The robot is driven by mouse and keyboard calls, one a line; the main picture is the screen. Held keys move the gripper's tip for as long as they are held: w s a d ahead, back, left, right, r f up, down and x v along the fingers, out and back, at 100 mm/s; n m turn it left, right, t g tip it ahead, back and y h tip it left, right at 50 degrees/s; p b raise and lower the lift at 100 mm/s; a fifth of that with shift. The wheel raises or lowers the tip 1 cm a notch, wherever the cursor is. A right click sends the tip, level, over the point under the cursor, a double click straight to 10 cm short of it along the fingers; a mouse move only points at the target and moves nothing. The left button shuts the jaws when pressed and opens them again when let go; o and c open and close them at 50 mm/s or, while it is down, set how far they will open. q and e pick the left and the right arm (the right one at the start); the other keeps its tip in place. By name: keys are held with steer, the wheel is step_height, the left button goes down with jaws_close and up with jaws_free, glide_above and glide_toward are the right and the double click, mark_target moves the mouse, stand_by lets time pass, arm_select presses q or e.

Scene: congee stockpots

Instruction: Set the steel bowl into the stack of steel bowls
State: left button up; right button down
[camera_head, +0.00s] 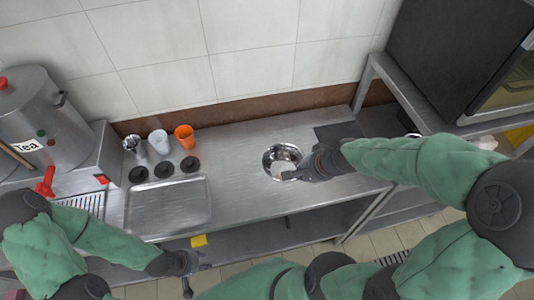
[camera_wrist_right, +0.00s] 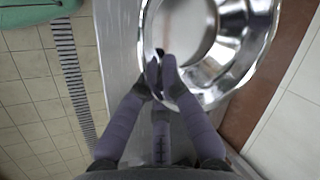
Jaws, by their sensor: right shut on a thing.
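A shiny round steel bowl (camera_head: 281,153) is at the middle of the steel counter in the head view. It also shows large in the right wrist view (camera_wrist_right: 240,65). My right gripper (camera_head: 296,174) is shut on the bowl's rim at its right side; its fingertips (camera_wrist_right: 160,68) come together over the rim in the wrist view. I cannot tell whether this is a single bowl or one within a stack, or whether it rests on the counter. No separate stack shows clearly. My left gripper (camera_head: 196,276) is open and empty in front of the counter's front edge.
A steel tray (camera_head: 168,208) lies left on the counter (camera_head: 240,190). Behind it are black lids (camera_head: 164,170), a steel cup (camera_head: 134,145), a white cup (camera_head: 159,141) and an orange cup (camera_head: 185,136). A tea urn (camera_head: 45,120) stands far left. A dark flat panel (camera_head: 337,131) lies behind my right gripper.

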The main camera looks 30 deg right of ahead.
mark_target(290, 158)
steer(key=w+f, duration=0.1)
steer(key=w, duration=0.1)
steer(key=w+d+f, duration=0.1)
steer(key=w, duration=0.2)
steer(key=w+f+b, duration=0.1)
steer(key=w+f, duration=0.1)
steer(key=w, duration=0.1)
steer(key=shift+w+d, duration=0.2)
steer(key=shift+d, duration=0.15)
steer(key=w+f, duration=0.1)
steer(key=w+f+b, duration=0.2)
steer(key=f, duration=0.1)
steer(key=shift+d+f, duration=0.1)
steer(key=shift+d, duration=0.3)
steer(key=shift+w+f, duration=0.35)
steer(key=shift+w, duration=0.1)
steer(key=shift+w+d+f, duration=0.1)
steer(key=shift+w+f, duration=0.2)
steer(key=shift+f, duration=0.1)
steer(key=shift+w+f+b, duration=0.15)
steer(key=shift+f+b, duration=1.15)
steer(key=shift+f, duration=0.25)
steer(key=shift+f, duration=0.2)
steer(key=c, duration=1.4)
jaws_free()
